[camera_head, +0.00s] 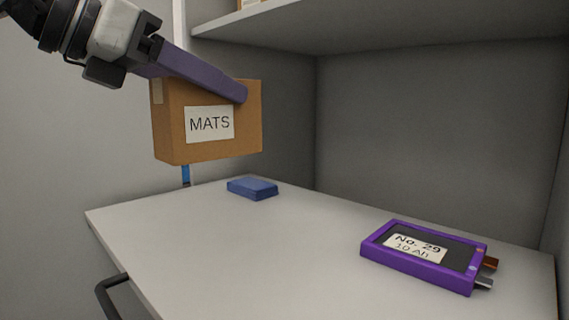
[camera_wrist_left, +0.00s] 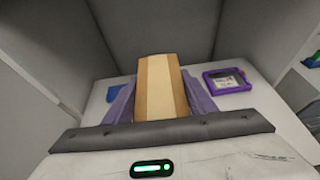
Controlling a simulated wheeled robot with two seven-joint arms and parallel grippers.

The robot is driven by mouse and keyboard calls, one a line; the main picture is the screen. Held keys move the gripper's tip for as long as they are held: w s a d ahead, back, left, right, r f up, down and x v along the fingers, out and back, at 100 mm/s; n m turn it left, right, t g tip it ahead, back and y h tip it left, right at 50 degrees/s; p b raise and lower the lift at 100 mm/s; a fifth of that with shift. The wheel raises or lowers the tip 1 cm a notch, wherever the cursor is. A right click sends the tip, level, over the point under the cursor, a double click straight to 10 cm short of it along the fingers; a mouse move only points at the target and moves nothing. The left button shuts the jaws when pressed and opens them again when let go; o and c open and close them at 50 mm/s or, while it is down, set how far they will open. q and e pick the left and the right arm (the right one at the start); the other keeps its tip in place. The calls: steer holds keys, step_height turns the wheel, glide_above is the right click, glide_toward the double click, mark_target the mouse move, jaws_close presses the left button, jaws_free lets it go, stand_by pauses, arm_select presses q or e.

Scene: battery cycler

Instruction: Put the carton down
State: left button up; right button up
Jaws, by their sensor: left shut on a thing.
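A brown carton (camera_head: 207,150) labelled MATS hangs in the air at the upper left of the head view, above the far left part of the grey worktop (camera_head: 270,245). My left gripper (camera_head: 240,92) reaches in from the upper left and is shut on the carton, with a long purple finger along its near side. In the left wrist view the carton (camera_wrist_left: 162,85) stands between the two purple fingers. The other finger is hidden behind the carton in the head view. My right gripper is in neither view.
A blue block (camera_head: 252,188) lies on the worktop near the carton. A purple-framed battery (camera_head: 425,256) marked No. 29 lies at the right. A shelf (camera_head: 380,25) overhangs the worktop, with walls behind. A dark handle (camera_head: 108,298) is at the front left. The middle worktop is clear.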

mark_target(196, 156)
arm_select(q)
steer(key=f, duration=0.1)
steer(key=a+f, duration=0.1)
steer(key=f, duration=0.1)
steer(key=shift+s+a+f+b, duration=0.2)
steer(key=shift+s+a+b, duration=0.1)
steer(key=shift+n, duration=0.3)
step_height(196, 156, down, 6)
steer(key=shift+s+a+r+b, duration=0.1)
steer(key=shift+a+r+b, duration=0.1)
steer(key=shift+b, duration=0.1)
step_height(196, 156, down, 4)
steer(key=shift+d+r, duration=0.1)
steer(key=shift+f, duration=0.4)
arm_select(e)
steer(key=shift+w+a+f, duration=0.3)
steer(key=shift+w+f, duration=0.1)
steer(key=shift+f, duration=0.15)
arm_select(q)
steer(key=shift+f+b, duration=0.1)
steer(key=shift+b, duration=0.2)
steer(key=o, duration=1.2)
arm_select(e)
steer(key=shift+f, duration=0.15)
